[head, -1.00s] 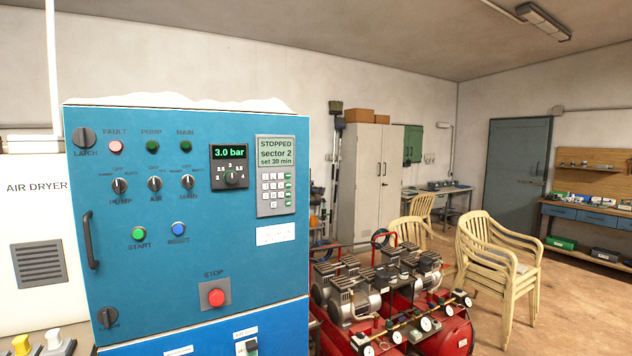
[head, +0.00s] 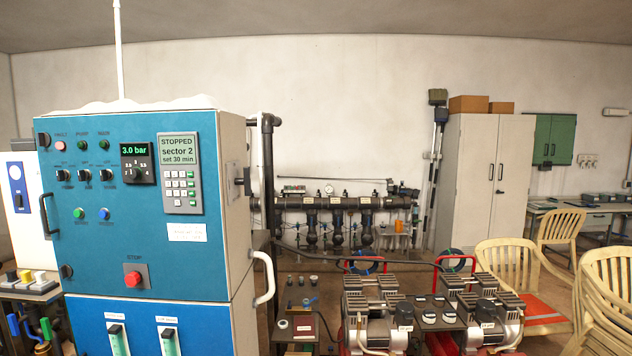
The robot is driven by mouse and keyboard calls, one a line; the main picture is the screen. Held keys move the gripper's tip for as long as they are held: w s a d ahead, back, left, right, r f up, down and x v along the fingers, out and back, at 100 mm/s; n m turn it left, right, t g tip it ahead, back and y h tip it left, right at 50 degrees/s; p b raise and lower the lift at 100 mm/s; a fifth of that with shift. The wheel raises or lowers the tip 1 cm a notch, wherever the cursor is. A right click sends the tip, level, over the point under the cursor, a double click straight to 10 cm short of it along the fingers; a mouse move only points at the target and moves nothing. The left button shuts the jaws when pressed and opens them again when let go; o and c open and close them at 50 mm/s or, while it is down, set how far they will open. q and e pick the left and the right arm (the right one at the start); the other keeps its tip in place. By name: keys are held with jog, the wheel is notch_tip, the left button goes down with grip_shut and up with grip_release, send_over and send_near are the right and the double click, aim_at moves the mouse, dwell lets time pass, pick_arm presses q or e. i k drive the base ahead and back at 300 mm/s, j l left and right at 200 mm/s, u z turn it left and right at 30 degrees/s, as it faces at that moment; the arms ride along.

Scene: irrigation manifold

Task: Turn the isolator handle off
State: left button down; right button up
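The blue control cabinet (head: 110,250) stands at the left in the head view, with its front and its pale right side showing. A dark handle-like part (head: 243,181) sticks out from the upper right side; it may be the isolator handle, but its position is too small to read. A white curved grab bar (head: 267,278) is lower on that side. The display panel (head: 179,148) reads STOPPED, sector 2, set 30 min. A pressure controller (head: 138,163) reads 3.0 bar. Neither of my grippers is in view.
Red compressors (head: 430,310) stand on the floor right of the cabinet. A small stand with a blue-handled valve (head: 305,303) is between them. Dark manifold pipes (head: 340,203) run along the back wall. Cream chairs (head: 510,260) are at the right, near a pale locker (head: 482,190).

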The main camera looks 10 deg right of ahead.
aim_at(246, 180)
jog(key=i+l+u, duration=0.2)
jog(key=u, duration=0.25)
jog(key=i+l+u, duration=0.1)
jog(key=l+u, duration=0.15)
jog(key=u, duration=0.25)
jog(key=i+l, duration=0.15)
jog(key=l, duration=0.2)
jog(key=i+l+u, duration=0.15)
jog(key=l, duration=0.25)
jog(key=i+l, duration=0.2)
jog(key=l, duration=0.2)
jog(key=i+l+u, duration=0.1)
jog(key=l, duration=0.25)
